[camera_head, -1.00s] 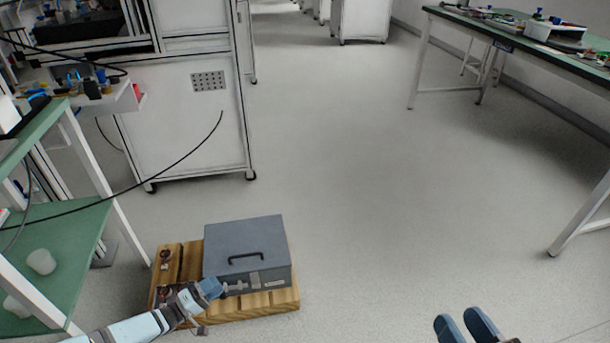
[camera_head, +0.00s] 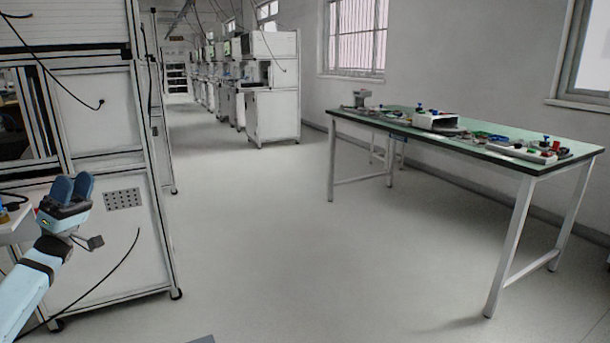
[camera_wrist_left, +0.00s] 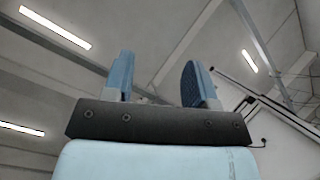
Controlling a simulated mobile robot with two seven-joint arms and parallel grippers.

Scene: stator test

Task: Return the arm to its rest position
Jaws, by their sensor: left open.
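My left gripper (camera_head: 72,190) is raised at the left of the head view, in front of the white cabinet. Its blue fingers point up, and nothing is between them. In the left wrist view the two fingers (camera_wrist_left: 158,80) stand apart and empty, with the ceiling behind them. My right gripper is not in view. A small grey patch (camera_head: 203,340) shows at the bottom edge of the head view; too little of it is visible to tell what it is.
A green-topped table (camera_head: 440,135) stands at the right with a white box (camera_head: 435,121) and several small parts on it. The white cabinet (camera_head: 120,240) fills the left. More white machines (camera_head: 272,100) line the back. The floor between is clear.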

